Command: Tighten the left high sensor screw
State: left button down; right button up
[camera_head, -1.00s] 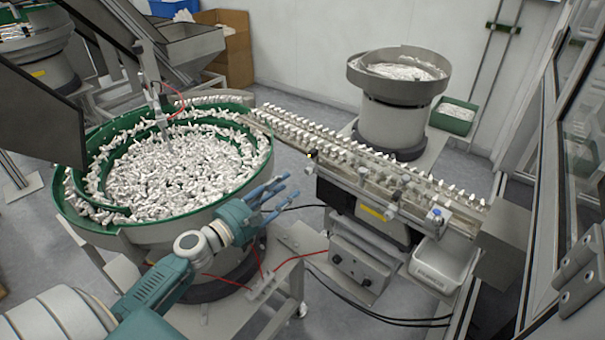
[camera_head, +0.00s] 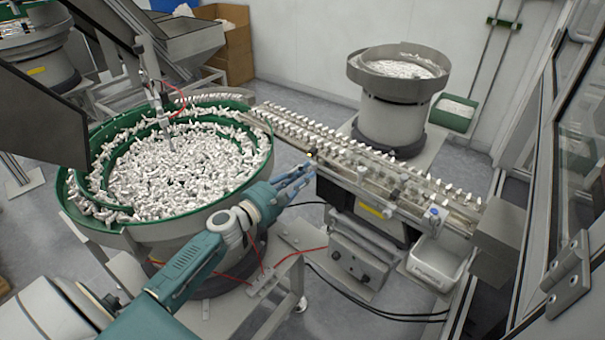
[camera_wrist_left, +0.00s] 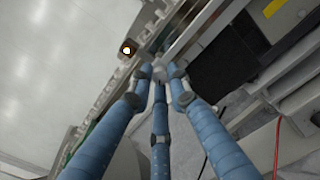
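The small dark high sensor (camera_head: 313,154) sits at the left end of the conveyor's near side, and its screw is too small to make out in the head view. My left gripper (camera_head: 306,177) is just left of and below it, blue fingers pointing at the rail. In the left wrist view the fingertips (camera_wrist_left: 160,76) stand apart around a small gap, with pale metal behind or between them; I cannot tell whether they touch it. A dark block with a lit spot (camera_wrist_left: 127,48), apparently the sensor, is up and left of the fingertips. My right gripper is not in view.
The conveyor rail (camera_head: 385,170) carries several white parts. The green-rimmed bowl feeder (camera_head: 75,205) stands left, close under my left arm. A control box (camera_head: 360,262) and a white bin (camera_head: 436,265) are below the rail. Glass doors (camera_head: 575,170) are at the right.

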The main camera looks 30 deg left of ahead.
pick_arm(q)
jog(key=shift+m, duration=0.4)
jog(key=m+b, duration=0.2)
jog(key=m, duration=0.1)
jog(key=shift+f, duration=0.1)
jog(key=shift+m+b, duration=0.95)
jog(key=shift+m, duration=0.65)
jog(key=c, duration=1.6)
grip_release()
jog(key=shift+c, duration=0.2)
jog(key=s+a, duration=0.2)
jog(key=s, duration=0.9)
jog(key=shift+s, duration=0.4)
